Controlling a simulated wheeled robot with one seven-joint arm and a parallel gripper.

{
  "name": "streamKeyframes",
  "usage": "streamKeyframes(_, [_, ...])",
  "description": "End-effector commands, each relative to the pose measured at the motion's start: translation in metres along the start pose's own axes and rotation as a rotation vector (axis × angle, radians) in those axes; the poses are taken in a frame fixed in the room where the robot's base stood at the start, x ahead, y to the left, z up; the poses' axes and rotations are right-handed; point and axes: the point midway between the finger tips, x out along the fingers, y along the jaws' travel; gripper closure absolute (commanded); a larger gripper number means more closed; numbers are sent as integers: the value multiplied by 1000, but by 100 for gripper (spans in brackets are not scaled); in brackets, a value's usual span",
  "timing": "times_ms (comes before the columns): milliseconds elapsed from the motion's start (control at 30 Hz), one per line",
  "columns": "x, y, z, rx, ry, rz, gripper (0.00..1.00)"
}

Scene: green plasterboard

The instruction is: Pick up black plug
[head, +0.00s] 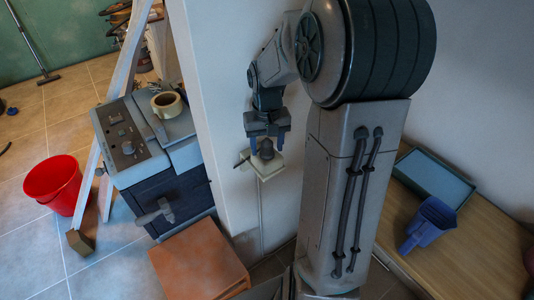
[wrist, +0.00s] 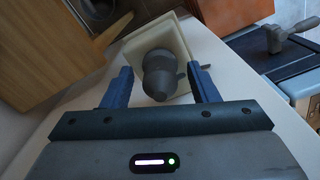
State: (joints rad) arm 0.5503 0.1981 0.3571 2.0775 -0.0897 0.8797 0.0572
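The black plug (head: 267,150) looks dark grey and rounded. It sits on a cream socket box (head: 262,168) on the white wall. In the wrist view the plug (wrist: 159,78) is in front of the cream box (wrist: 178,40), its narrower end toward my gripper. My gripper (wrist: 160,70) is open, with one blue finger on each side of the plug and a visible gap on both sides. In the head view my gripper (head: 267,142) is right at the plug, fingers pointing down. How deep the fingers reach along the plug is hard to tell.
A grey machine (head: 130,140) with a tape roll (head: 167,103) stands left of the wall edge. An orange-brown box (head: 200,262) is below. A red bucket (head: 53,185) is at the far left. A wooden table (head: 445,250) with a blue jug (head: 430,222) is at the right.

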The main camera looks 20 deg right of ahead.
Motion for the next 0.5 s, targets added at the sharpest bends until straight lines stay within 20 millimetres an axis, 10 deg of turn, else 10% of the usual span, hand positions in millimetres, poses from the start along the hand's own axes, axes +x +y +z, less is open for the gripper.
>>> streamKeyframes(200, [0,0,0,0,0,0,100])
streamKeyframes(500, [-2,0,0,0,0,0,100])
